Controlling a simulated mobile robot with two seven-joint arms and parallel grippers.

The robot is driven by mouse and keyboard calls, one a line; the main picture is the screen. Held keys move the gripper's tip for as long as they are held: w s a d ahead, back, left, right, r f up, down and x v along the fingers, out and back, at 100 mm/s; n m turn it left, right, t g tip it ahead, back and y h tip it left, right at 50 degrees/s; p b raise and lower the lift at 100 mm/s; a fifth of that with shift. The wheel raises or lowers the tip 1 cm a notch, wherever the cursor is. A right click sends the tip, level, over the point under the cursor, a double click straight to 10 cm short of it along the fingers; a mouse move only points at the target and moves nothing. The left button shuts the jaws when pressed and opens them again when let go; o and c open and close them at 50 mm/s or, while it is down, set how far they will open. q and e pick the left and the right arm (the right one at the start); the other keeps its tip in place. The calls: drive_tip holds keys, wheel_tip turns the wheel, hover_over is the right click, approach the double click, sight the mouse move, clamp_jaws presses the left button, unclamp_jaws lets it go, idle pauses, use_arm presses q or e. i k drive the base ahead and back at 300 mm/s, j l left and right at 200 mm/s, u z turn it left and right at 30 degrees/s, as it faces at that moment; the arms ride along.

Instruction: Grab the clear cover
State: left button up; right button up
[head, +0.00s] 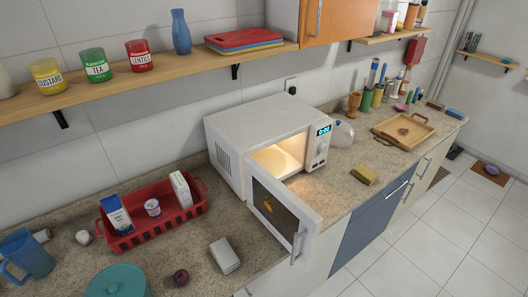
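A clear, see-through dome, which looks like the clear cover (343,134), stands on the counter just right of the microwave. The microwave partly hides its left side. The white microwave (255,125) has its door (284,215) swung open toward the front, and its lit inside shows a pale round plate (277,160). Neither of my grippers is in the head view.
A yellow sponge (364,174) lies on the counter in front of the dome. A wooden tray (404,131) and several upright utensils and bottles stand farther right. A red basket (152,215) with cartons stands left. The open door juts past the counter edge.

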sight(342, 134)
drive_tip(key=i+l+u, duration=0.4)
drive_tip(key=i+l, duration=0.15)
drive_tip(key=l, duration=0.3)
drive_tip(key=i+l+u, duration=0.15)
drive_tip(key=l, duration=0.3)
drive_tip(key=i+l+u, duration=0.2)
drive_tip(key=l, duration=0.35)
drive_tip(key=i+l+u, duration=0.2)
drive_tip(key=l, duration=0.35)
drive_tip(key=i+l+u, duration=0.2)
drive_tip(key=l, duration=0.35)
drive_tip(key=i+l+u, duration=0.2)
drive_tip(key=l, duration=0.35)
drive_tip(key=l+u, duration=0.2)
drive_tip(key=l, duration=0.4)
drive_tip(key=k, duration=0.05)
